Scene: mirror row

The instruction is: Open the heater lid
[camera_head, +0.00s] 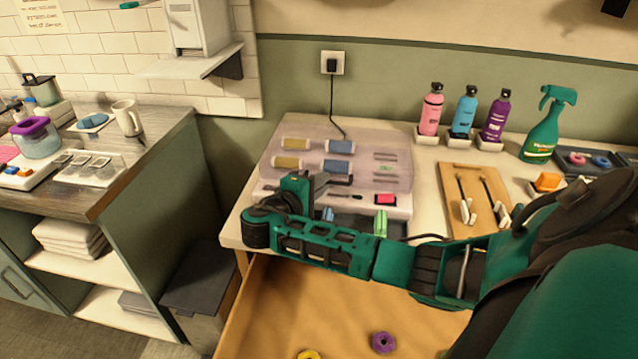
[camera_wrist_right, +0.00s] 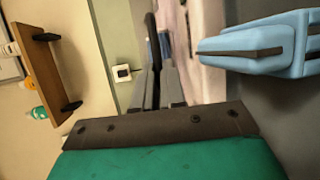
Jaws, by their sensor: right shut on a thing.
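The heater (camera_head: 400,212) is a pale box on the counter, with a red switch on its front. Its see-through pinkish lid (camera_head: 350,158) lies over several gold and blue rollers; whether its front edge is raised I cannot tell. My right gripper (camera_head: 336,181) is at the lid's front edge, its arm reaching across from the right. In the right wrist view its fingers (camera_wrist_right: 160,88) are shut close beside the pale lid (camera_wrist_right: 208,50); the part they grip is mostly hidden. My left gripper is not in view.
A blue clip (camera_wrist_right: 250,48) is close to the fingers in the wrist view. A green clip (camera_head: 380,223) stands before the heater. An open drawer (camera_head: 290,300) is below. A wooden board (camera_head: 462,185) and several bottles stand right. A corded plug (camera_head: 332,65) is behind.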

